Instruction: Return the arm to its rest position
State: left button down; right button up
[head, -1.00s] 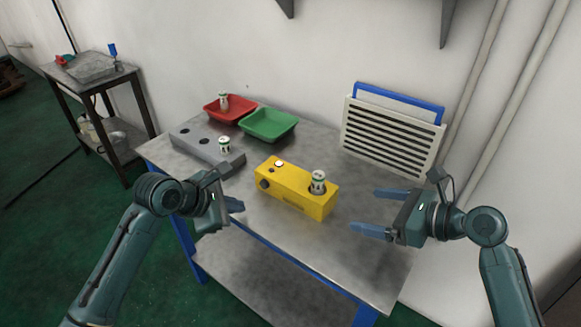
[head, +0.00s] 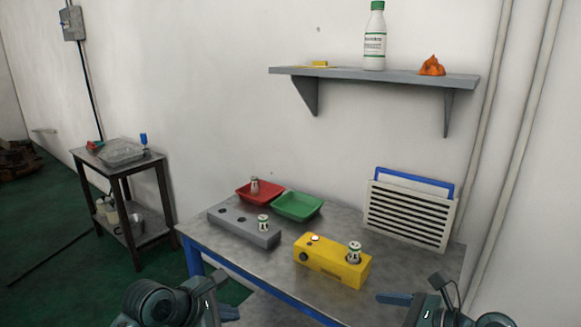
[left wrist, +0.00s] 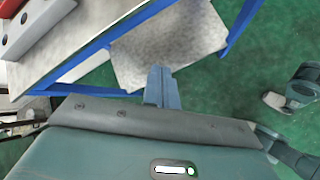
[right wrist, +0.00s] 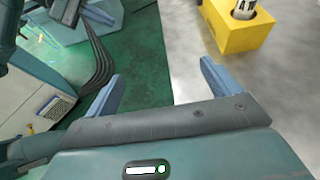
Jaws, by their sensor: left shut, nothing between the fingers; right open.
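My left gripper (head: 228,312) shows at the bottom of the head view, in front of the table's front edge. In the left wrist view its fingers (left wrist: 162,86) are together with nothing between them. My right gripper (head: 395,299) is at the lower right of the head view, right of the yellow block (head: 325,266), partly cut off by the frame. In the right wrist view its fingers (right wrist: 160,82) are wide apart and empty. A white-and-green vial (head: 354,253) stands upright in the yellow block. Another vial (head: 263,223) stands in the grey block (head: 232,226).
A red tray (head: 243,197) holding a vial (head: 254,185) and an empty green tray (head: 298,206) sit at the table's back. A slatted panel (head: 408,212) stands at the back right. A shelf (head: 390,78) holds a bottle (head: 375,38). A side table (head: 110,160) stands left.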

jog(key=s+f+n+t+h+p, duration=0.1)
jog(key=s+f+n+h+p, duration=0.45)
jog(key=s+f+n, duration=0.55)
pick_arm(q)
jog(key=s+a+f+m+t+y+p, duration=0.1)
jog(key=s+f+m+t+p, duration=0.1)
jog(key=s+m, duration=0.9)
jog(key=s+a+f+m+t+y+p, duration=0.1)
jog(key=s+f+m+t+p, duration=0.1)
jog(key=s+m, duration=0.8)
jog(key=shift+s+f+m, duration=0.4)
jog(key=shift+f+m, duration=0.25)
jog(key=shift+m, duration=0.45)
pick_arm(e)
jog(key=s+a+r+n+t+h, duration=0.1)
jog(key=s+n, duration=0.6)
jog(key=n, duration=1)
jog(key=shift+a+r+t+h, duration=0.45)
jog(key=shift+a+r, duration=0.15)
jog(key=shift+r, duration=0.15)
